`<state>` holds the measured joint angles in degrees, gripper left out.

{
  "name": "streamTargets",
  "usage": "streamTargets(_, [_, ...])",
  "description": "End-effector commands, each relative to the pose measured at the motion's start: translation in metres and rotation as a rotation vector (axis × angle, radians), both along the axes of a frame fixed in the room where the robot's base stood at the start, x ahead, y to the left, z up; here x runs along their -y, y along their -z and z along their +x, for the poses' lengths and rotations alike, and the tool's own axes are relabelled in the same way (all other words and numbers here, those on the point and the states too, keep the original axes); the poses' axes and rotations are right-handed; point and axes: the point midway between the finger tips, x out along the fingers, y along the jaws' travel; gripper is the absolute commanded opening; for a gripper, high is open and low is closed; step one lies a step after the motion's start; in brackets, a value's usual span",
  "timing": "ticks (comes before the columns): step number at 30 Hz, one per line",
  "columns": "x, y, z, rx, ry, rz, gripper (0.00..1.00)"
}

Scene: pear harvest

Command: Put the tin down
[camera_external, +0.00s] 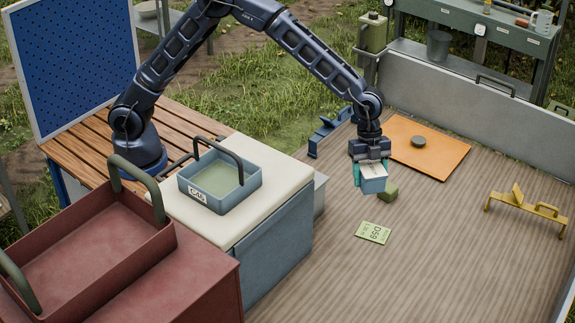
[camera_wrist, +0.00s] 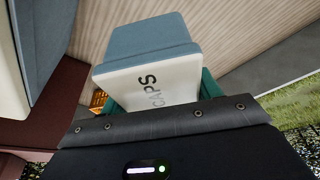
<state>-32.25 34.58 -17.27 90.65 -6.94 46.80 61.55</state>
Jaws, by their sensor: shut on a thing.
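The tin (camera_external: 373,186) is a small blue-grey box with a cream face. In the wrist view the tin (camera_wrist: 150,45) shows its cream face with the letters CAPS. My gripper (camera_external: 370,172) is shut on the tin, with its teal fingers at the tin's two sides. The gripper points down and holds the tin over the wooden deck (camera_external: 320,265). I cannot tell whether the tin touches the deck. A small olive-green block (camera_external: 388,192) is right beside the tin, partly hidden by it.
An orange board (camera_external: 440,160) bears a dark disc (camera_external: 418,141). A green card (camera_external: 373,232) and a yellow tool (camera_external: 525,207) lie on the deck. A blue tray (camera_external: 238,197) stands on a white-topped cabinet, beside a red crate (camera_external: 100,272). The front deck is clear.

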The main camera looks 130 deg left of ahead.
Motion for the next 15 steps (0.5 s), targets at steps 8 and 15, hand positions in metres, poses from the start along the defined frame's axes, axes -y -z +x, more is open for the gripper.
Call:
streamTargets(8, [-0.108,0.045,-0.046,-0.002,-0.164,0.0,0.33])
streamTargets(15, [-0.191,0.082,-0.099,-0.003,-0.303,0.001,0.33])
